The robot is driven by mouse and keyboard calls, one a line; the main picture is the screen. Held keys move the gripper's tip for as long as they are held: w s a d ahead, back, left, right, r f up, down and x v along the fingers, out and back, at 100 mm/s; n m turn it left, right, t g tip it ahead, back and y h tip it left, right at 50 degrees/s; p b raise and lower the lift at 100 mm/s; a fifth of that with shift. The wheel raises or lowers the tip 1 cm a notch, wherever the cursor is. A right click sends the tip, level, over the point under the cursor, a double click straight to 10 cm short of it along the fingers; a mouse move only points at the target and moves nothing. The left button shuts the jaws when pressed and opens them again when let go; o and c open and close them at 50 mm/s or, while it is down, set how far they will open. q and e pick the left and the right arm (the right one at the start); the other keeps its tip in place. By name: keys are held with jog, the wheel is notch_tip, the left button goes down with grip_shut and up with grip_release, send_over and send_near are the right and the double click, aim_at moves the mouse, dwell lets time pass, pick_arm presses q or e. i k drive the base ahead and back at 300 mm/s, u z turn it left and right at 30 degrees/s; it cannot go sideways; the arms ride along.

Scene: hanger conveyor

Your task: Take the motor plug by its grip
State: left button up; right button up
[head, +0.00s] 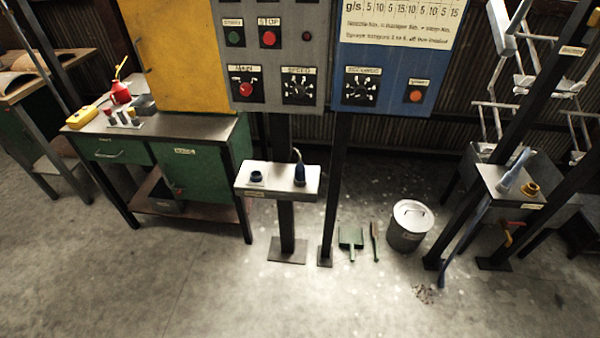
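A dark blue plug (299,174) with a pale cable curving up from its top stands upright on the right part of a pale grey box (278,192), and it looks like the motor plug. It cannot be told whether it sits in a socket. A round dark blue socket or cap (256,176) is on the left part of the same box, apart from the plug. The box is on a dark post below the control panels. Neither of my grippers is in the head view.
A grey control panel (275,50) and a blue panel (390,95) hang above the box. A green workbench (195,170) stands left. A lidded bin (408,226), dustpan (350,238) and brush (374,240) are on the floor right. The front floor is clear.

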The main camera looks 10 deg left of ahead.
aim_at(300, 168)
jog(key=z, duration=0.65)
jog(key=i, duration=0.9)
